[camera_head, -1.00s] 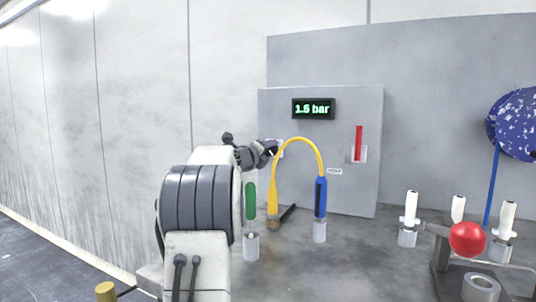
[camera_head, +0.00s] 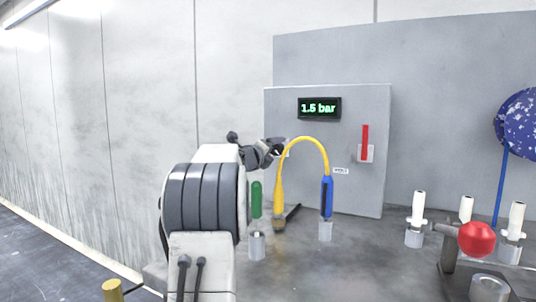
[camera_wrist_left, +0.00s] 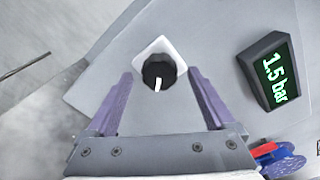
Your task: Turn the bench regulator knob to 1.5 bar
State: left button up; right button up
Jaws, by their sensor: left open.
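The black regulator knob (camera_wrist_left: 159,72) with a white pointer mark sits on a white square plate (camera_wrist_left: 152,49) on the grey panel (camera_head: 350,190). The display (camera_head: 319,108) reads 1.5 bar in green, and it also shows in the left wrist view (camera_wrist_left: 268,72). My left gripper (camera_head: 277,149) reaches the panel below and left of the display. In the left wrist view its two purple fingers (camera_wrist_left: 160,76) are open, one on each side of the knob, with visible gaps. In the head view the gripper hides the knob. My right gripper is not in view.
A yellow hose (camera_head: 304,139) arches close to my left gripper, with a blue handle (camera_head: 326,197) at one end. A green handle (camera_head: 256,200) stands beside my arm. A red lever (camera_head: 365,141) is on the panel. White-topped posts and a red ball (camera_head: 476,239) stand at right.

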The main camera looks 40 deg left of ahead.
pick_arm(q)
jog(key=v, duration=0.9)
jog(key=shift+s+b, duration=0.3)
jog(key=shift+d, duration=0.1)
